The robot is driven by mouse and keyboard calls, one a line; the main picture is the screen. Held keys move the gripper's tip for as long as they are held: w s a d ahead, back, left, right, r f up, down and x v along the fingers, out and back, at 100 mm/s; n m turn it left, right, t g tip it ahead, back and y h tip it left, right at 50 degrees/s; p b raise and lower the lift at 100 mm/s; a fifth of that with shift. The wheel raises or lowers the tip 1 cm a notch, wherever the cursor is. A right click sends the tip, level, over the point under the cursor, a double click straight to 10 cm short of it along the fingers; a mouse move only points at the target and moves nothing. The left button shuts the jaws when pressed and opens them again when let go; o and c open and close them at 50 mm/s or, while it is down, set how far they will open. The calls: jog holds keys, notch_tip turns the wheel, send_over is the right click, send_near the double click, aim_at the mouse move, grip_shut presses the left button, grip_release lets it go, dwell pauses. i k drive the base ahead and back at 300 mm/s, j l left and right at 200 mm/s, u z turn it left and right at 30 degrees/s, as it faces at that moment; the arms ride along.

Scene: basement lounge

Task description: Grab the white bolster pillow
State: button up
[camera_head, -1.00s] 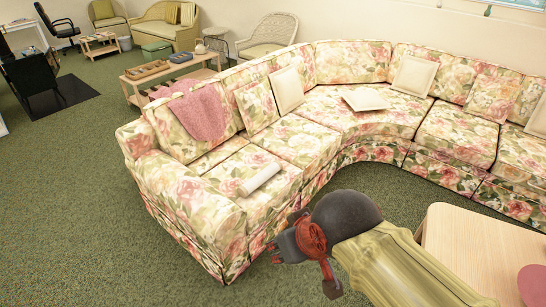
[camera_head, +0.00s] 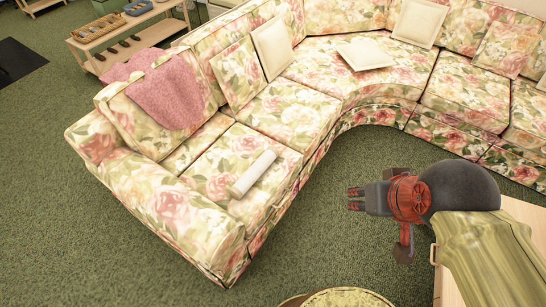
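The white bolster pillow (camera_head: 253,174) is a small white cylinder lying on the near seat cushion of the floral sectional sofa (camera_head: 285,115), at the sofa's left end. It lies tilted in the picture and nothing covers it. My gripper (camera_head: 355,199) is to the right of the bolster and apart from it, over the green carpet in front of the sofa. Its fingers point left. They look parted with nothing between them, though they are small in the picture.
A pink throw (camera_head: 166,92) hangs over the sofa back. Square cream pillows (camera_head: 272,49) and floral pillows (camera_head: 236,73) rest along the sofa. A wooden table (camera_head: 447,262) is at lower right, partly behind my arm. A round yellowish-green thing (camera_head: 340,298) shows at the bottom edge. Carpet (camera_head: 335,240) before the sofa is clear.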

aim_at(241, 188)
jog(key=i+l+u, duration=0.15)
jog(key=i, duration=0.3)
jog(key=i+l+u, duration=0.15)
jog(key=i+l, duration=0.15)
jog(key=i+l+u, duration=0.7)
jog(key=l, duration=0.15)
jog(key=l+u, duration=0.25)
jog(key=i+l+u, duration=0.25)
jog(key=l, duration=0.2)
jog(key=l+u, duration=0.2)
jog(key=l, duration=0.2)
jog(key=l+u, duration=0.25)
jog(key=l, duration=0.15)
jog(key=l+u, duration=0.1)
jog(key=l, duration=0.35)
jog(key=i, duration=0.05)
